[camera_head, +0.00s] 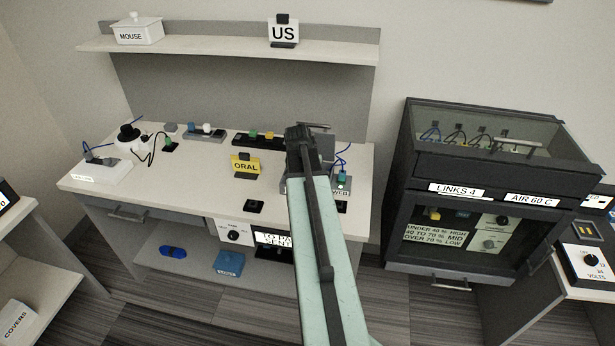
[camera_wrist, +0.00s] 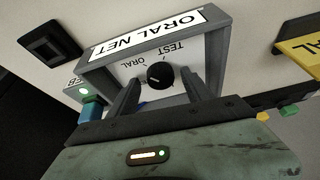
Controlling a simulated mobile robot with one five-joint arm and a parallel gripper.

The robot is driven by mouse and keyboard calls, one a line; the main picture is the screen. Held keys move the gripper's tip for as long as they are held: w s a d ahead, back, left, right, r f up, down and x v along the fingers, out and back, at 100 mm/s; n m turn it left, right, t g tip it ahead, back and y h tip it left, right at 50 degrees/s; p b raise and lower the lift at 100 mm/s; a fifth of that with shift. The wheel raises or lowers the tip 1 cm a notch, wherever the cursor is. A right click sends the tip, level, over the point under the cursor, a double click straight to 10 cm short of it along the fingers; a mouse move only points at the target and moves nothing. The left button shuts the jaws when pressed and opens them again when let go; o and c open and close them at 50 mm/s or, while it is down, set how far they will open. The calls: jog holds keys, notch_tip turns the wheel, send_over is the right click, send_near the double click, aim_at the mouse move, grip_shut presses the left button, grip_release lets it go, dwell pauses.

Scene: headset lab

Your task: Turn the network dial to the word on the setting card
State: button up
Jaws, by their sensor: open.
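The network dial (camera_wrist: 157,77) is a round black knob on a white panel, framed in grey and labelled "ORAL NET" (camera_wrist: 148,31). The words "TEST" and "ORAL" show around the knob, upside down in the wrist view. The knob has a pale mark, but its exact setting is hard to tell. My gripper (camera_wrist: 161,84) is open, with one finger on each side of the knob; I cannot tell whether they touch it. In the head view my gripper (camera_head: 308,132) hides most of the dial box. The yellow setting card (camera_head: 245,167) reads "ORAL" and stands on the bench.
A dark square socket (camera_wrist: 50,49) and a green-lit plug unit lie beside the dial box. Colored blocks stand along the back of the bench (camera_head: 215,177). A shelf (camera_head: 200,47) is above. A black cabinet (camera_head: 480,185) stands to the right.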

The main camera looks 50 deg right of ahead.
jog(key=p+v, duration=0.6)
jog(key=v, duration=0.1)
jog(key=shift+r+p, duration=0.3)
jog(key=shift+p, duration=0.1)
jog(key=shift+a, duration=0.15)
jog(key=w+a+n, duration=0.2)
jog(key=w+a, duration=0.2)
jog(key=a, duration=0.4)
jog(key=w+a+n+t+y, duration=0.1)
jog(key=w+a, duration=0.2)
jog(key=a, duration=0.5)
jog(key=w+a+n, duration=0.2)
jog(key=w+a, duration=0.2)
jog(key=a, duration=0.3)
jog(key=s+a+f+n+g+y, duration=0.1)
jog(key=s+a+n, duration=0.2)
jog(key=a, duration=0.7)
jog(key=s+a+n+g+y, duration=0.2)
jog(key=s+a+n, duration=0.2)
jog(key=a, duration=0.7)
jog(key=shift+s+f+n, duration=0.2)
jog(key=shift+f+n, duration=0.1)
jog(key=shift+f, duration=0.1)
